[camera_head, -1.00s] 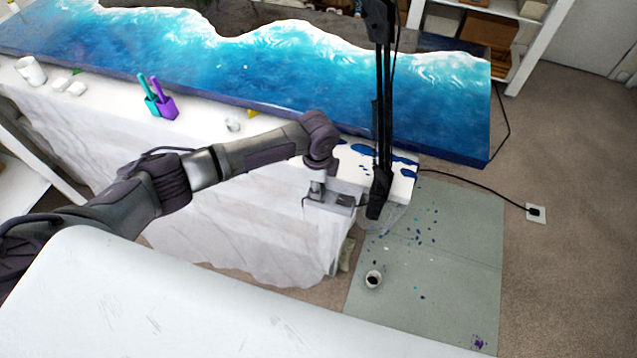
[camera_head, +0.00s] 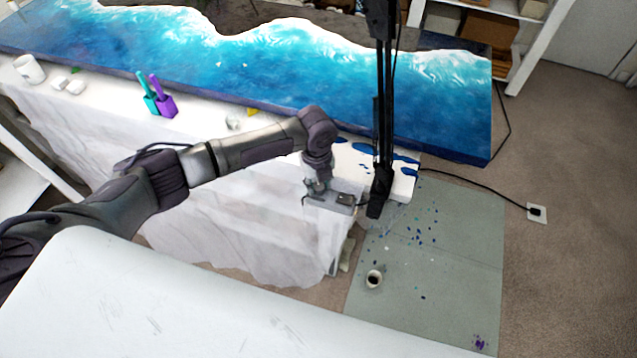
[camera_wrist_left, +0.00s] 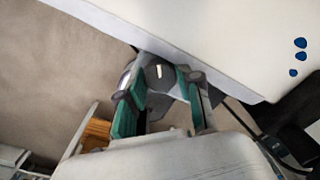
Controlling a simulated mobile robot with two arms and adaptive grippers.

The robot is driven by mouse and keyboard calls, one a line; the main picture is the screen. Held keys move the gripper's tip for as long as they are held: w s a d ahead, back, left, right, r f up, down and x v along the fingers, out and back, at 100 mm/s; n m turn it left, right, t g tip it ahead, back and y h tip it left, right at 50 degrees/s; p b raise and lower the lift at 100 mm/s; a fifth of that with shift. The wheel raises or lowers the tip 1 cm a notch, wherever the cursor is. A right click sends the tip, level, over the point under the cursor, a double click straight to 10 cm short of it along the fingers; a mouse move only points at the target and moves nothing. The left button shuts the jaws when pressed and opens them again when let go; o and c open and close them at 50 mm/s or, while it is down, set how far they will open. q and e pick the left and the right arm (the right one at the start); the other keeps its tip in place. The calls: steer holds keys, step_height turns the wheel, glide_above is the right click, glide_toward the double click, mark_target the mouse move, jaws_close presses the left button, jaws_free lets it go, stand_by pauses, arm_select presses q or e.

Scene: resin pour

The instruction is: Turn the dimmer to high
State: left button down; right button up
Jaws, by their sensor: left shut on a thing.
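The dimmer shows in the left wrist view as a dark grey round knob (camera_wrist_left: 159,72) with a short white mark, at the edge of the white-covered table. My left gripper (camera_head: 338,200) is at the table's near right corner in the head view. In the left wrist view its two green-padded fingers (camera_wrist_left: 163,97) stand on either side of the knob and are shut on it. In the head view the gripper hides the knob. I cannot read any low or high marking. My right gripper is not in view.
A black upright stand (camera_head: 383,110) rises close to the right of my left gripper. A blue wave-patterned slab (camera_head: 300,80) covers the table's back. A cord (camera_head: 475,185) runs to an outlet (camera_head: 537,213). A small cup (camera_head: 374,279) stands on the spattered floor mat (camera_head: 455,290).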

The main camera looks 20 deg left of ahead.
mark_target(317, 186)
arm_select(q)
steer(key=shift+m, duration=0.6)
steer(key=c, duration=1.1)
jaws_free()
steer(key=shift+o, duration=0.2)
step_height(317, 186, up, 12)
steer(key=shift+a, duration=0.15)
steer(key=shift+s, duration=0.1)
